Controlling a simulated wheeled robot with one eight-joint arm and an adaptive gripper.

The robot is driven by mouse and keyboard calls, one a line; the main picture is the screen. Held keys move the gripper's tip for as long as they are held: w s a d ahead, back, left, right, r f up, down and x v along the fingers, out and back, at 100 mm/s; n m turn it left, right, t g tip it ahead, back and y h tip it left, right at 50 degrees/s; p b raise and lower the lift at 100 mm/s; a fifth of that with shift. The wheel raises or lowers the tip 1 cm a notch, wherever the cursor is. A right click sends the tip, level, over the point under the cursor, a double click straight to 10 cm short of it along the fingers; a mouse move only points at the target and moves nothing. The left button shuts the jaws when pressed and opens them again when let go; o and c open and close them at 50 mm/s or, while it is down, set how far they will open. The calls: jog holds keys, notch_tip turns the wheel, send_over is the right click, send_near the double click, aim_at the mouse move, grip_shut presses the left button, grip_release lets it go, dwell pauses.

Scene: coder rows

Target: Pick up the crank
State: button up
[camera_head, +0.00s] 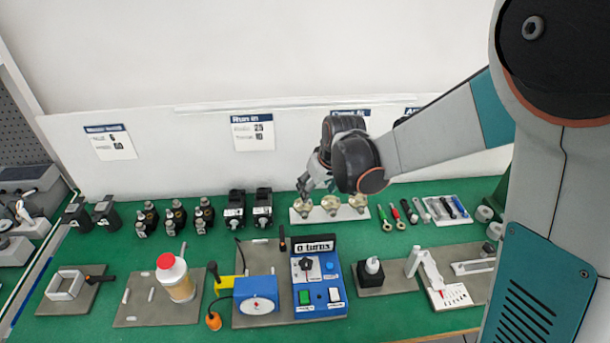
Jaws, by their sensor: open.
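No part is plainly marked as the crank, and I cannot tell for sure which one it is. A small black upright handle (282,238) stands at the back of a grey plate, just left of the blue "0 turns" box (318,276). A blue block with a white dial (256,296) sits on the same plate, with a yellow piece (226,283) and an orange-ended black lead (213,320) at its left. My gripper (303,196) is open, pointing down close to the left end of a white rack of brass parts (345,214). Nothing shows between its fingers.
A bottle with a red cap (175,274) stands on a plate at left. Black motors (248,209) line the back. Hand tools (440,209) lie right of the rack. A black part on a plate (373,270) stands front right.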

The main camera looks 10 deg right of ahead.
notch_tip(320, 180, down, 2)
jog(key=w, duration=0.2)
jog(key=b, duration=0.3)
send_over(304, 205)
jog(key=s+d, duration=0.2)
jog(key=s, duration=0.1)
notch_tip(304, 205, down, 7)
jog(key=shift+a+b+x, duration=0.25)
jog(key=shift+b+x, duration=0.35)
jog(key=shift+x, duration=0.85)
jog(key=shift+a+b+x, duration=0.25)
jog(key=shift+b+x, duration=0.35)
jog(key=shift+x, duration=0.8)
jog(key=shift+w+r, duration=0.2)
jog(key=c, duration=0.8)
